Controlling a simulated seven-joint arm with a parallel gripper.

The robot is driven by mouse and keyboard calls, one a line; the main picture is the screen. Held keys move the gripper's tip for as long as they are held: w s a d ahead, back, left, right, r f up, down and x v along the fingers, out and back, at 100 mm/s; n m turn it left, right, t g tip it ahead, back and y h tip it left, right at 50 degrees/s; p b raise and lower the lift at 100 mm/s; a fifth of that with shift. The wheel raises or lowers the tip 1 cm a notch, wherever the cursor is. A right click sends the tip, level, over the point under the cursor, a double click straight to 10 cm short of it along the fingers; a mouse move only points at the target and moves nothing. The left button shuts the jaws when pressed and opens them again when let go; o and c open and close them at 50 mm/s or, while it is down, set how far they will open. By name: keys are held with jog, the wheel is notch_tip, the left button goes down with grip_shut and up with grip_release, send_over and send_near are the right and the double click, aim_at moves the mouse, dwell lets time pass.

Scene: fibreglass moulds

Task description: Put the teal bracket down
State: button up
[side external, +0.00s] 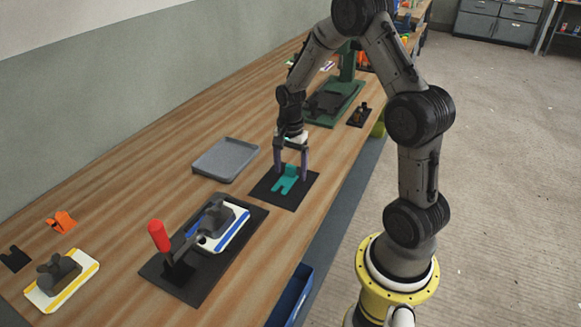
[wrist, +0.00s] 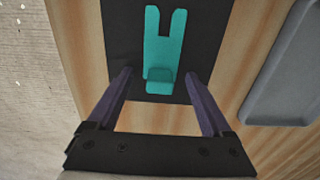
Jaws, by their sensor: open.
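The teal bracket (side external: 285,181) lies on a black mat (side external: 297,199) on the wooden bench. It has a forked flat plate and a raised tab. In the wrist view the teal bracket (wrist: 163,50) lies on the black mat (wrist: 215,25), fork pointing away from me. My gripper (side external: 291,178) is above the mat with its purple fingers spread. In the wrist view my gripper (wrist: 167,72) has its fingers wide apart on either side of the bracket's tab end, with a gap on each side. Nothing is held.
A grey tray (side external: 225,160) is left of the mat and also shows in the wrist view (wrist: 290,75). A toggle clamp (side external: 195,245) with a red handle stands in front. A green press base (side external: 335,103) is behind. A blue bin (side external: 291,298) is below the bench edge.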

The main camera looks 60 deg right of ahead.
jog(key=shift+r, duration=0.15)
notch_tip(320, 180, up, 11)
jog(key=s+a+r+n+t, duration=0.2)
jog(key=s+a+r+n, duration=0.3)
jog(key=a+r+n, duration=0.4)
jog(key=s+a+n+t, duration=0.3)
jog(key=s+a+n, duration=0.6)
jog(key=s, duration=0.3)
jog(key=shift+r+t, duration=0.25)
jog(key=shift+t, duration=0.05)
